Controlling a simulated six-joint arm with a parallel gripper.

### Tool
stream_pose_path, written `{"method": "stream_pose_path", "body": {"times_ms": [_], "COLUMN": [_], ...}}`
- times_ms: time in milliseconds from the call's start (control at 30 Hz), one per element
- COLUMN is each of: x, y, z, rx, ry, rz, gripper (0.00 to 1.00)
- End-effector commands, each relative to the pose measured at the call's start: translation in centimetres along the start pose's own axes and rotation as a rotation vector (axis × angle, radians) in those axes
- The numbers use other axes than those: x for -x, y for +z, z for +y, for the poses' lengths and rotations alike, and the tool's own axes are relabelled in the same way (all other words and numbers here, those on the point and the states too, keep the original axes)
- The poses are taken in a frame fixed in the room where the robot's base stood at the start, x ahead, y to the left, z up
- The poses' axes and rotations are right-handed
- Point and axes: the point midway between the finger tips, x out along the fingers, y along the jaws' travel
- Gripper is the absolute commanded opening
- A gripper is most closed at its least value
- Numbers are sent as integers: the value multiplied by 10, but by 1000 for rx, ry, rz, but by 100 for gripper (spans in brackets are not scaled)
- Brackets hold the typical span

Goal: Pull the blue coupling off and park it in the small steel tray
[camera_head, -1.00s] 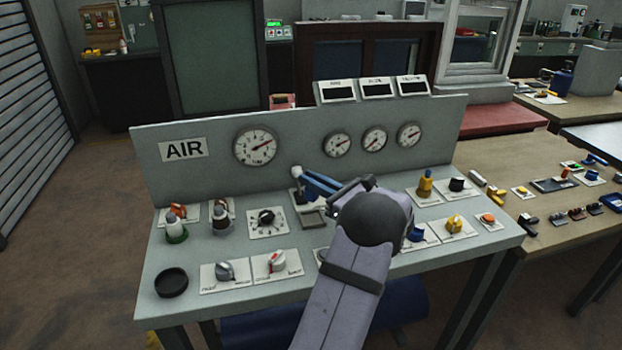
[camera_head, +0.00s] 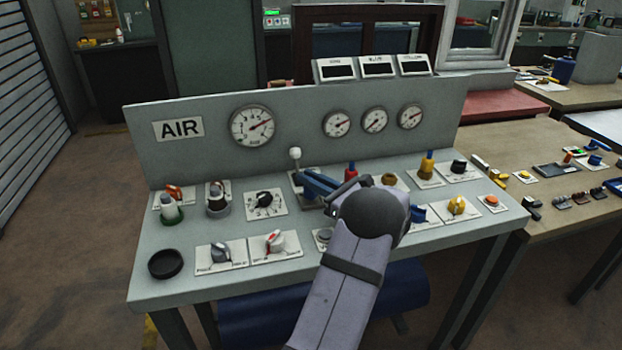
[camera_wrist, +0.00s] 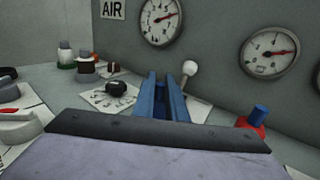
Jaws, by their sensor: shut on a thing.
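My gripper (camera_head: 316,184) has blue fingers and is over the middle of the AIR console, beside a white-knobbed lever (camera_head: 295,153). In the wrist view its fingers (camera_wrist: 163,90) are nearly together, with a blue part, taken as the blue coupling (camera_wrist: 162,104), between them. That part is mostly hidden by the fingers. Another blue-topped fitting stands on a red collar (camera_wrist: 252,126) to the right of the fingers; it also shows behind my gripper in the head view (camera_head: 351,172).
The console (camera_head: 210,285) carries knobs, a black round dish (camera_head: 165,263) at front left and a yellow fitting (camera_head: 427,167) at back right. A gauge panel (camera_head: 290,145) rises behind. A wooden bench (camera_head: 560,185) with small parts stands to the right.

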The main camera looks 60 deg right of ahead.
Motion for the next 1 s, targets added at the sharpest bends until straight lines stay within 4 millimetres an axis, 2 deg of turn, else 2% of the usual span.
{"method": "stream_pose_path", "body": {"times_ms": [400,1000], "x": [0,0], "y": [-1,-15], "z": [0,0], "rx": [0,-6], "ry": [0,0], "rz": [-1,2], "gripper": [0,0]}}
